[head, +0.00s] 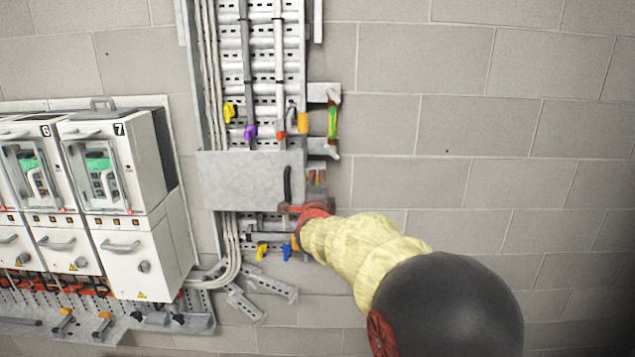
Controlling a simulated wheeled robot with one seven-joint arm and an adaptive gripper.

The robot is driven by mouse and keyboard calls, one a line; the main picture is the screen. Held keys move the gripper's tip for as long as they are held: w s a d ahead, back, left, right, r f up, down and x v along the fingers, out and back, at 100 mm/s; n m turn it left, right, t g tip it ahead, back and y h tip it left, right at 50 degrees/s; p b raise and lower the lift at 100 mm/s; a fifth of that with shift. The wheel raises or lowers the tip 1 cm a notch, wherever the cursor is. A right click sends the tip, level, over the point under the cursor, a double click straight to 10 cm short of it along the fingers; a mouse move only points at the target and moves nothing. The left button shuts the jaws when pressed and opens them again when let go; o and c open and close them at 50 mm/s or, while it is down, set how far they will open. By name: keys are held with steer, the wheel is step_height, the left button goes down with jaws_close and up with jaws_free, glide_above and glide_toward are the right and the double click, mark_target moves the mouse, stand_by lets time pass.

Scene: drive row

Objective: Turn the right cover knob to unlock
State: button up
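A plain grey metal cover (245,182) sits across the vertical cable tray on the wall, with a black upright handle (287,184) near its right edge. My gripper (288,208), red with a darker tip, is at the cover's lower right corner, just below the handle. Its fingers are small and partly covered by my yellow-sleeved arm, so I cannot tell whether they are open or touching anything. I cannot make out the right cover knob; it may be hidden behind my gripper.
White drive cabinets numbered 6 (62,249) and 7 (155,270) stand out from the wall at left. Coloured clips, including a purple one (250,131) and a blue one (286,252), hang above and below the cover. A small bracket holds tools (332,120) at right. The block wall (470,145) further right is bare.

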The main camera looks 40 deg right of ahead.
steer(key=shift+c, duration=0.9)
jaws_close()
